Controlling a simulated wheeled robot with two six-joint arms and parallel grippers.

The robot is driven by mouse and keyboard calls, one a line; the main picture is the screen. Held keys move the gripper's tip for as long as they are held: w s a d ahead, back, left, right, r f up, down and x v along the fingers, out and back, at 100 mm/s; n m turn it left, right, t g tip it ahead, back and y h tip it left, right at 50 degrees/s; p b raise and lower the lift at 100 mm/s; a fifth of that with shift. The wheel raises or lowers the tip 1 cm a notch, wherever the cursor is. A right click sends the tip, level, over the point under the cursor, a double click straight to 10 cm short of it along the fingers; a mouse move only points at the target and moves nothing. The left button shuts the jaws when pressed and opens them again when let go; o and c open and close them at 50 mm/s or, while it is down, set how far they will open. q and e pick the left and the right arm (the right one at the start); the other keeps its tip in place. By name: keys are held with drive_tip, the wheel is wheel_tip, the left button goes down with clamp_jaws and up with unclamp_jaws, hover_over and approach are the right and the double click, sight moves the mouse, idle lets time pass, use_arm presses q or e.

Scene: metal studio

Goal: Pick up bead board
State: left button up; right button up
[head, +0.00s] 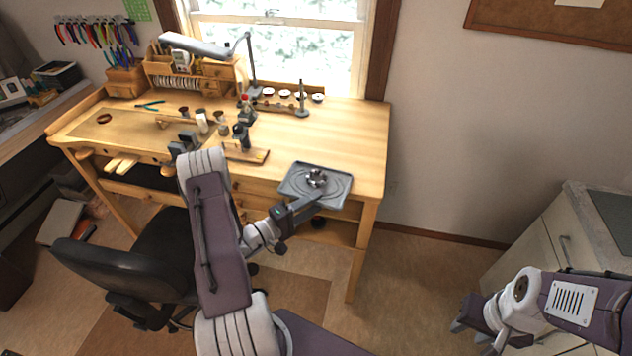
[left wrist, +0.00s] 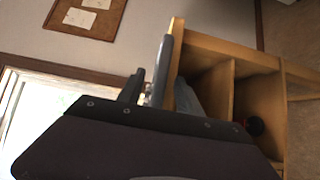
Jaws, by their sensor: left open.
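The bead board (head: 331,199) is a grey tray with grooves, lying flat at the front right of the wooden workbench. A small metallic item (head: 316,178) sits on it. My left gripper (head: 306,206) is open at the board's front edge. In the left wrist view a grey edge (left wrist: 168,68), apparently the board's, shows between the fingers of the left gripper (left wrist: 160,92); I cannot tell if they touch it. My right gripper (head: 470,328) is low at the right, away from the bench, and its finger gap is unclear.
The workbench (head: 355,130) has clear top behind the board. Small tools and stands (head: 240,135) crowd its middle. A black chair (head: 140,265) stands in front at left. A grey cabinet (head: 545,235) is at the right.

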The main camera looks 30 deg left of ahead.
use_arm(q)
drive_tip(key=shift+w+d+f, duration=0.1)
drive_tip(key=shift+w+d, duration=0.2)
drive_tip(key=shift+w, duration=0.3)
clamp_jaws()
drive_tip(key=shift+a+r, duration=0.1)
drive_tip(key=shift+r, duration=0.6)
wheel_tip(320, 180, up, 3)
drive_tip(key=shift+f, duration=0.15)
drive_tip(key=w+d+r, duration=0.1)
drive_tip(key=d+r, duration=0.2)
drive_tip(key=d, duration=0.2)
drive_tip(key=w+d+r+b, duration=0.1)
drive_tip(key=d+r, duration=0.3)
drive_tip(key=d, duration=0.2)
drive_tip(key=shift+w+d, duration=0.2)
drive_tip(key=shift+w, duration=0.15)
